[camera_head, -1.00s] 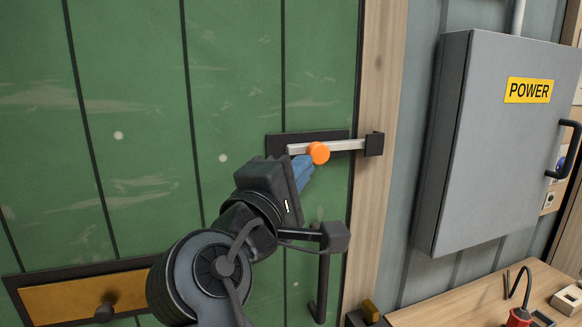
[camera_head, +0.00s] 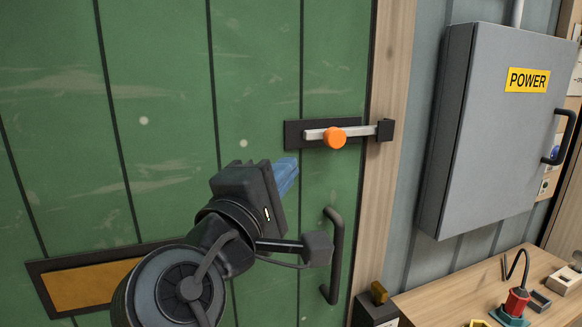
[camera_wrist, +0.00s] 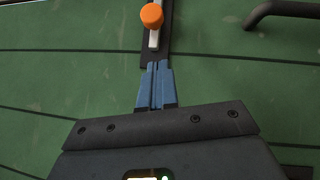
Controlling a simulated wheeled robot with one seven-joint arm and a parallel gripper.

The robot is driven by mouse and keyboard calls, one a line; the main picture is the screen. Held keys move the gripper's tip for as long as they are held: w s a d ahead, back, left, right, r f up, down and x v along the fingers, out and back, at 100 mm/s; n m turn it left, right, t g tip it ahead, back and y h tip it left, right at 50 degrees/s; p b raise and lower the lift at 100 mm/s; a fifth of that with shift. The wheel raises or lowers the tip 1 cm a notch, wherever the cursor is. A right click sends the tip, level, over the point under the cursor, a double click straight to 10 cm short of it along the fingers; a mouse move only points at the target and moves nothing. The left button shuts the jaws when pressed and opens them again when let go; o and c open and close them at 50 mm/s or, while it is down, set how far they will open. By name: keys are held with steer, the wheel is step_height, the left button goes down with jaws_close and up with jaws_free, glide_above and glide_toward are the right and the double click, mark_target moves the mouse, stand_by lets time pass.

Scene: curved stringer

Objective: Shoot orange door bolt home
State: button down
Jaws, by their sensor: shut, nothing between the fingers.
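The door bolt is a pale metal bar (camera_head: 358,131) with an orange knob (camera_head: 335,138), mounted on a dark backplate (camera_head: 293,134) on the green door (camera_head: 160,90). The bar spans the gap to the frame, and its right end reaches the dark keeper (camera_head: 386,130) on the wooden door post. My gripper (camera_head: 291,162), with blue fingers, is shut and empty, below and left of the knob and apart from it. In the wrist view the closed fingers (camera_wrist: 156,66) point towards the backplate's end, with the orange knob (camera_wrist: 152,15) beyond them.
A dark door handle (camera_head: 335,255) hangs below the bolt. A grey POWER cabinet (camera_head: 490,140) is on the wall to the right. A wooden bench (camera_head: 450,290) with a red plug (camera_head: 517,301) stands at lower right.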

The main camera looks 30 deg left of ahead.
steer(key=s+f+b, duration=0.1)
steer(key=s, duration=0.5)
steer(key=shift+d, duration=0.35)
